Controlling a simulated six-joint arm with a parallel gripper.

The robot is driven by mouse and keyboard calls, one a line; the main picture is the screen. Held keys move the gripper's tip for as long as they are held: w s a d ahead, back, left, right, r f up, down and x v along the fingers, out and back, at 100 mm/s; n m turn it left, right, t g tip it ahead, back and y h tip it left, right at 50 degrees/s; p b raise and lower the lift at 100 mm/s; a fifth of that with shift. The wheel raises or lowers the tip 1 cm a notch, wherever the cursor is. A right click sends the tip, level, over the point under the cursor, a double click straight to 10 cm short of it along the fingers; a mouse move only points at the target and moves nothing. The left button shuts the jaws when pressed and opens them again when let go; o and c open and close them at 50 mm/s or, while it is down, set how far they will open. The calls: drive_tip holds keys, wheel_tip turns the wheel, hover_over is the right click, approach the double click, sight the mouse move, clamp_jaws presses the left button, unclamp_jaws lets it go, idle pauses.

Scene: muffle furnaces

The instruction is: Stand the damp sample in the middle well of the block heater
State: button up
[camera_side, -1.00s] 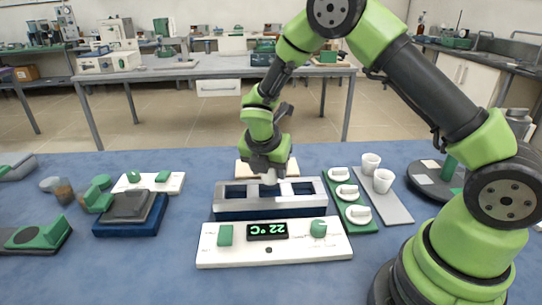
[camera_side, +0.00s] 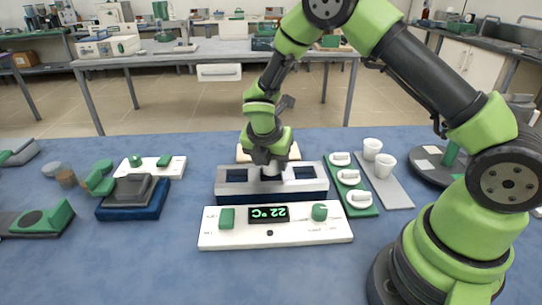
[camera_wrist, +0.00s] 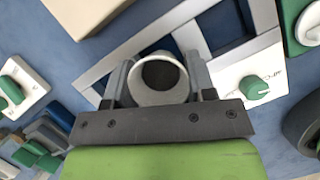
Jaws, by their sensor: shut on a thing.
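My gripper (camera_side: 268,163) is shut on the damp sample, a white cup with dark contents that shows clearly in the wrist view (camera_wrist: 160,78). The cup is upright between the fingers. The block heater (camera_side: 224,190) is a grey-topped block with a dark blue base and a row of square wells. In the side view my gripper and the cup are over its middle, between the open left and right wells. The gripper hides much of the middle well, and I cannot tell how far the cup is inside it. The grey frame also shows in the wrist view (camera_wrist: 120,58).
In front of the block is a white control panel (camera_side: 225,238) reading 22 °C. To the right are a green tray (camera_side: 365,211) with white lids and a grey tray (camera_side: 398,198) with two white cups (camera_side: 385,165). A dark blue stand (camera_side: 130,212) sits left.

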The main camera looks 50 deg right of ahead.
drive_tip(key=shift+f, duration=0.8)
drive_tip(key=o, duration=1.4)
drive_tip(key=shift+r, duration=4.1)
